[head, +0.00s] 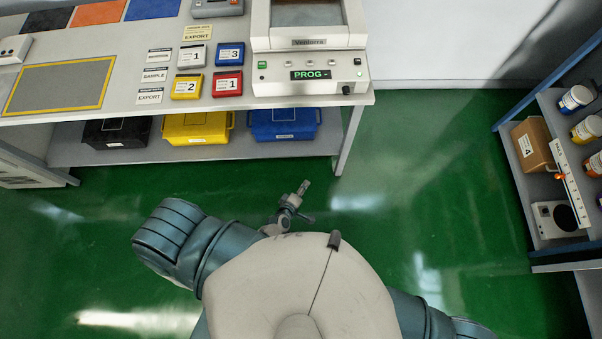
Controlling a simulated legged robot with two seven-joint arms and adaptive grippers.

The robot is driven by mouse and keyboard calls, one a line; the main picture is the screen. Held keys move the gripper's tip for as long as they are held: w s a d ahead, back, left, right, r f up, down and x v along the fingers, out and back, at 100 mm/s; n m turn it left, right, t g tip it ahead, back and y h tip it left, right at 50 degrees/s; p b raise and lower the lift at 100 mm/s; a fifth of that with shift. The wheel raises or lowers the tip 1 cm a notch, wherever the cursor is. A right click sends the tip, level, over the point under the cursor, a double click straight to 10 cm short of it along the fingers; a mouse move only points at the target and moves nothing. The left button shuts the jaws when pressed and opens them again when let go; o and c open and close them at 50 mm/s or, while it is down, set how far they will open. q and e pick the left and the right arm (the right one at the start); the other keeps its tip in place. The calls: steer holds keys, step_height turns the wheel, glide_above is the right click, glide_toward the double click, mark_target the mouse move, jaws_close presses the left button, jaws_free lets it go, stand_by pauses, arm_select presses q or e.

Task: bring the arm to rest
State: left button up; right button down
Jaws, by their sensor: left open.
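My left gripper (302,201) shows just beyond the front of my pale torso, small and dark grey. Its fingers are apart and nothing shows between them. It is over the green floor, in front of the bench and apart from it. My left upper arm bends at the left, and my torso hides most of the forearm. My right arm shows only as a teal part at the lower right edge. My right gripper is out of view.
A bench (136,72) with a machine reading PROG (310,75) stands ahead. Black (116,132), yellow (197,127) and blue (284,124) bins sit on its lower shelf. A blue-framed shelf (516,170) holds containers at right. Green floor between is clear.

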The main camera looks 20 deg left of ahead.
arm_select(q)
steer(key=s+a+f+m+g, duration=0.1)
steer(key=s+f+m+g, duration=0.55)
steer(key=s+f, duration=0.65)
steer(key=s+a+f+m+g, duration=0.2)
steer(key=s+a+f+m, duration=0.2)
steer(key=s, duration=0.5)
steer(key=s+a+f+m+g+y, duration=0.1)
steer(key=s+a+f+m, duration=0.3)
steer(key=s, duration=0.6)
steer(key=m+g, duration=0.1)
steer(key=m, duration=0.1)
steer(key=shift+s+a+m, duration=0.15)
steer(key=shift+s+m, duration=0.15)
steer(key=shift+m, duration=0.05)
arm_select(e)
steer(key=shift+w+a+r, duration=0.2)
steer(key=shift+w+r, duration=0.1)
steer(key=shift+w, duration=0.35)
arm_select(q)
steer(key=shift+g, duration=0.25)
steer(key=shift+a+f, duration=0.15)
steer(key=shift+a, duration=0.1)
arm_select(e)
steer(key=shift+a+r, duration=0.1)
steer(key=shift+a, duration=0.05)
arm_select(q)
steer(key=shift+d, duration=0.25)
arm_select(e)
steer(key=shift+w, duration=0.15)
